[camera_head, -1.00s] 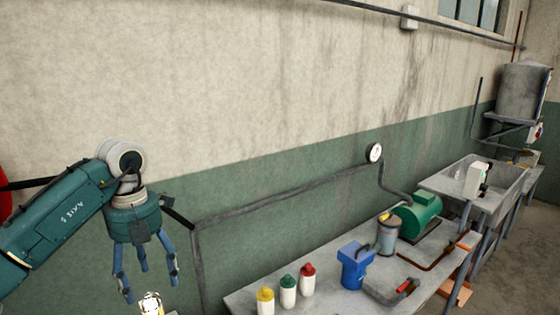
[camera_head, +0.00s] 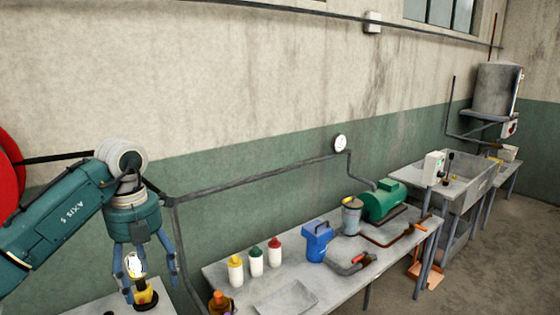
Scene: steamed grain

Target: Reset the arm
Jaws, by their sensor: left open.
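My left arm comes in from the left side of the head view, and its gripper (camera_head: 146,285) points downward with its blue fingers spread. The gripper is open. Behind and between its fingers shows a small yellow and black object with a bright white top (camera_head: 146,292), on a grey surface at the bottom left. I cannot tell whether the fingers touch it. My right arm and gripper do not show.
A grey workbench (camera_head: 222,271) holds several capped bottles, a tray (camera_head: 285,298), a blue container (camera_head: 317,241), a metal canister (camera_head: 352,216) and a green motor (camera_head: 385,201). A sink (camera_head: 465,172) stands beyond. A red round thing (camera_head: 10,175) is at the left edge.

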